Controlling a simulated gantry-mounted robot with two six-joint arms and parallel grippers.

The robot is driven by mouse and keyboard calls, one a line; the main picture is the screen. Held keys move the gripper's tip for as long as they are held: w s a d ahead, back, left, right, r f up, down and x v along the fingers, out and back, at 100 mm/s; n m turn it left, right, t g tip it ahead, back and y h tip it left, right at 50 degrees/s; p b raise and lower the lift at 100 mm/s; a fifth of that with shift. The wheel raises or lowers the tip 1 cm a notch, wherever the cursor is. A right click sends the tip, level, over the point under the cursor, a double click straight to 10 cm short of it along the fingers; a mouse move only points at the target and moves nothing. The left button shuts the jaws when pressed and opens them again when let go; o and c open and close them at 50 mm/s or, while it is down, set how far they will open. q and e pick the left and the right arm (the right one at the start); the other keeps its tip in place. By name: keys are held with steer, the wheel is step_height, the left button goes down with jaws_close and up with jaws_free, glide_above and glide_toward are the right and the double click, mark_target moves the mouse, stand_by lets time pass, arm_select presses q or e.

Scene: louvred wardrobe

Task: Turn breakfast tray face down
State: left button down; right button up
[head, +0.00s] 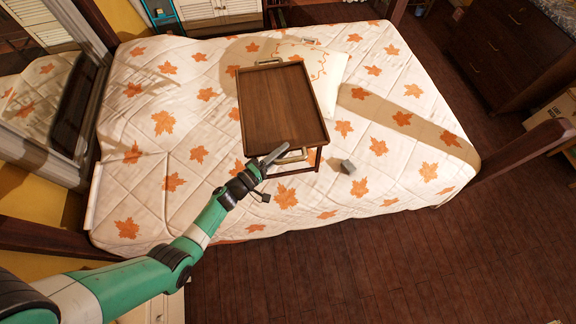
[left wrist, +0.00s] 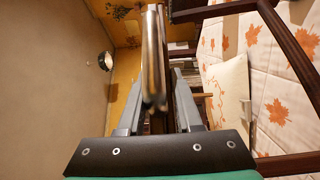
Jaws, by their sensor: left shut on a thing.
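The breakfast tray (head: 283,103) is dark brown wood with a raised rim. It stands face up on its legs on the bed, with a metal handle at its far end and another (head: 292,157) at its near end. My left gripper (head: 274,154) is at the near end, shut on the near handle. In the left wrist view the metal handle (left wrist: 153,60) runs between the two fingers of the left gripper (left wrist: 160,112), with the tray's dark edge beside it. The tray's underside is hidden in the head view. My right gripper is not in view.
The bed (head: 400,165) has a white leaf-patterned cover, with free room on both sides of the tray. A pillow (head: 330,88) lies beside and behind the tray. A small grey block (head: 347,166) lies right of its near end. Dark bedposts (head: 525,145) stand at the corners.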

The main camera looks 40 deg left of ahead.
arm_select(q)
steer(key=shift+r, duration=0.15)
steer(key=s+d+m+h+p, duration=0.25)
steer(key=s+d, duration=0.45)
steer(key=d, duration=0.5)
steer(key=s+a+r+n+y+p, duration=0.1)
steer(key=s+r+n+y+p, duration=0.1)
steer(key=s+r, duration=0.3)
steer(key=shift+s+r+n+y, duration=0.25)
steer(key=shift+r+n+y, duration=0.25)
steer(key=shift+r, duration=0.35)
steer(key=shift+a, duration=0.1)
